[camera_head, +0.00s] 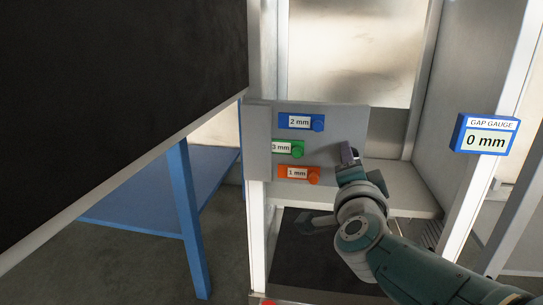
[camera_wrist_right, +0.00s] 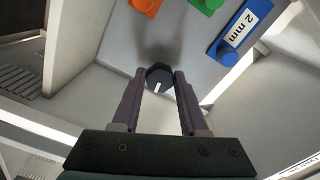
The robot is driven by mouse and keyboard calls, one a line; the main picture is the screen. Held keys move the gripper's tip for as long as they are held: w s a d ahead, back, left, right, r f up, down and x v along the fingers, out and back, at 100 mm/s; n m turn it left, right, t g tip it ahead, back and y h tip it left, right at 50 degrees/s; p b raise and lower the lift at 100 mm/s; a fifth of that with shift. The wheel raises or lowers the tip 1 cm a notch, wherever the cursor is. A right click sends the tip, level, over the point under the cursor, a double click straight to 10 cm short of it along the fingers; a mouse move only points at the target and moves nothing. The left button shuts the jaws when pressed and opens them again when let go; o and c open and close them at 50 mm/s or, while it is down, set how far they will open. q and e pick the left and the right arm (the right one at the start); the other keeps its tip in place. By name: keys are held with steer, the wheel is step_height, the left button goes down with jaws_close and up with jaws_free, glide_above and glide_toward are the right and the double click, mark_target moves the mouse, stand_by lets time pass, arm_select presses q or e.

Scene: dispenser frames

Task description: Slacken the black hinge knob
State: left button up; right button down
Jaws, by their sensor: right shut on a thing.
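The black hinge knob (camera_wrist_right: 159,76) shows in the right wrist view, with a short white mark on its face. My right gripper (camera_wrist_right: 159,82) is shut on it, one finger on each side of the knob. In the head view my right gripper (camera_head: 349,154) is at the right part of the grey panel (camera_head: 335,125), and the knob cannot be made out there. My left gripper is not in view.
The panel carries a blue 2 mm tag (camera_head: 301,122), a green 3 mm tag (camera_head: 288,148) and an orange 1 mm tag (camera_head: 297,172). A gap gauge (camera_head: 485,135) reads 0 mm. A large dark board (camera_head: 110,80) fills the upper left, above a blue table (camera_head: 165,200).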

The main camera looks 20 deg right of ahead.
steer(key=shift+c, duration=2.2)
jaws_free()
steer(key=p+v, duration=0.4)
steer(key=v, duration=0.6)
steer(key=shift+p, duration=0.4)
steer(key=shift+d, duration=0.1)
